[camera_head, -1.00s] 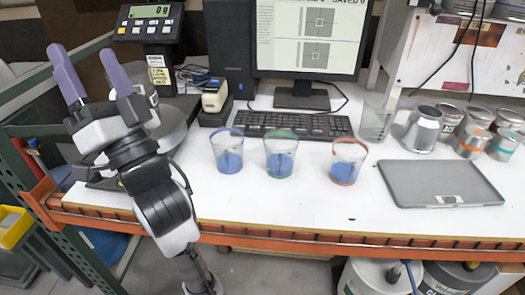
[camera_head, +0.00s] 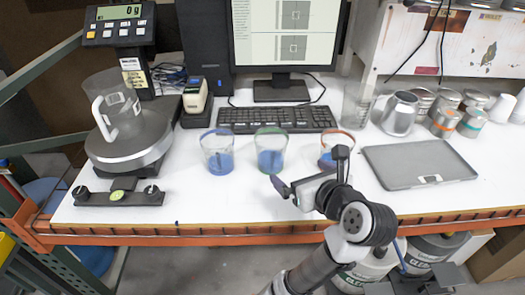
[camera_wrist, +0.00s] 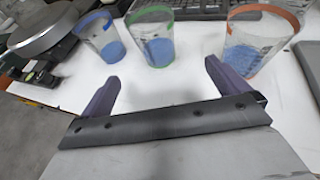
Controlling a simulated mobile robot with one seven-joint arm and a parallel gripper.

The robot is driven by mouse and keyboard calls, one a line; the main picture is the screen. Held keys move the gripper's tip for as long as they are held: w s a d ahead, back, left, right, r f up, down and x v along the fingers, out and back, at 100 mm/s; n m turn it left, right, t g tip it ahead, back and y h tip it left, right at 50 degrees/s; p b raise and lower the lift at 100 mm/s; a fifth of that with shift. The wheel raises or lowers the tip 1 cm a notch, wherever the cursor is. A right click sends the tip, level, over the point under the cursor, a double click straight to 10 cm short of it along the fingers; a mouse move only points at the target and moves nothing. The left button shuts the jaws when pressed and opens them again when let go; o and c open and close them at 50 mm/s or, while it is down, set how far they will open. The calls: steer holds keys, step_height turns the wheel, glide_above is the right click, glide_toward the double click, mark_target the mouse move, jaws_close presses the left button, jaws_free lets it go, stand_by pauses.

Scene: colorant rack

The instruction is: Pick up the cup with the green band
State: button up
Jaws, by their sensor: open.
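The cup with the green band (camera_head: 271,152) stands upright on the white table, the middle of three clear cups holding blue material. It also shows in the wrist view (camera_wrist: 155,40), ahead of my gripper and between the lines of its fingers. The blue-banded cup (camera_head: 218,153) stands to its left. The orange-banded cup (camera_head: 328,152) stands to its right, partly hidden by my arm in the head view. My gripper (camera_head: 276,186) is at the table's front side, in front of the green-banded cup and apart from it. In the wrist view my gripper (camera_wrist: 160,85) is open and empty.
A keyboard (camera_head: 277,119) lies behind the cups. A scale (camera_head: 130,140) bearing a clear pitcher (camera_head: 117,105) stands at left. A grey tablet (camera_head: 418,165) lies at right, with metal cans (camera_head: 399,113) behind it.

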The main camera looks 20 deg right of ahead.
mark_target(278, 158)
steer(key=x, duration=0.8)
steer(key=shift+b, duration=0.35)
steer(key=x, duration=0.2)
steer(key=a+p+x, duration=0.1)
steer(key=x, duration=0.1)
steer(key=shift+w, duration=0.35)
steer(key=shift+w+f, duration=0.2)
steer(key=shift+w, duration=0.1)
steer(key=shift+c, duration=0.3)
steer(key=c, duration=1)
steer(key=shift+r, duration=0.2)
steer(key=shift+c, duration=0.3)
step_height(278, 158, up, 9)
